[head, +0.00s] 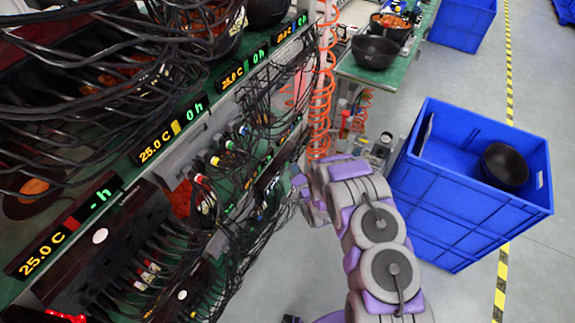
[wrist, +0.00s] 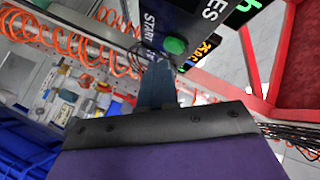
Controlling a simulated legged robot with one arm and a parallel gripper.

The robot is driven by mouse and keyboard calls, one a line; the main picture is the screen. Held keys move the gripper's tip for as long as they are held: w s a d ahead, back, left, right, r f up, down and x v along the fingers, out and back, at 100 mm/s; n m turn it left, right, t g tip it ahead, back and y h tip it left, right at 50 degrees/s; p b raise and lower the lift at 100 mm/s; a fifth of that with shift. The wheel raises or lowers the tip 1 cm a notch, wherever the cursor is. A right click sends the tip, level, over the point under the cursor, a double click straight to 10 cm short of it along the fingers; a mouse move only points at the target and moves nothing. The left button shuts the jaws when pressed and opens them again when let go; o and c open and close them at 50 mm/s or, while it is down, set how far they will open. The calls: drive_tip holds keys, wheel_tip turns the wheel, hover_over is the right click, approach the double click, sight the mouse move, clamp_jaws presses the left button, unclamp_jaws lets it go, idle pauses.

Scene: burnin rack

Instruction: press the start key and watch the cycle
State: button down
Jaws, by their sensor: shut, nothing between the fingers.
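The green start key (wrist: 175,45) sits on a dark panel (wrist: 125,15) in the wrist view, beside white "START" lettering. My gripper (wrist: 158,68) is shut and empty, its dark blue fingers pointing up at the panel. The fingertips appear just below and left of the key in the picture; I cannot tell whether they touch it. In the head view my gripper (head: 299,184) is at the rack's right side, and the key cannot be made out there. Rack displays read 25.0 C, with "-h" on the nearest one (head: 70,225) and "0h" on another (head: 168,131).
Dense black cables hang over the rack and beside my gripper. A coiled orange hose (head: 322,90) hangs just behind it. A blue crate (head: 425,190) with a black bowl (head: 504,166) stands on the right. A green bench (head: 385,78) is behind. Grey floor lies open at the right.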

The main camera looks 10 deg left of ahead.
drive_tip(key=shift+w+a+r+p, duration=0.1)
drive_tip(key=shift+w+a+p, duration=0.15)
drive_tip(key=shift+a+p, duration=0.45)
idle(0.9)
drive_tip(key=shift+d, duration=0.1)
drive_tip(key=shift+s+d, duration=0.3)
drive_tip(key=shift+d, duration=0.35)
drive_tip(key=d, duration=0.1)
drive_tip(key=s+d, duration=0.1)
drive_tip(key=d, duration=0.2)
drive_tip(key=shift+s+d, duration=0.35)
idle(0.3)
idle(0.7)
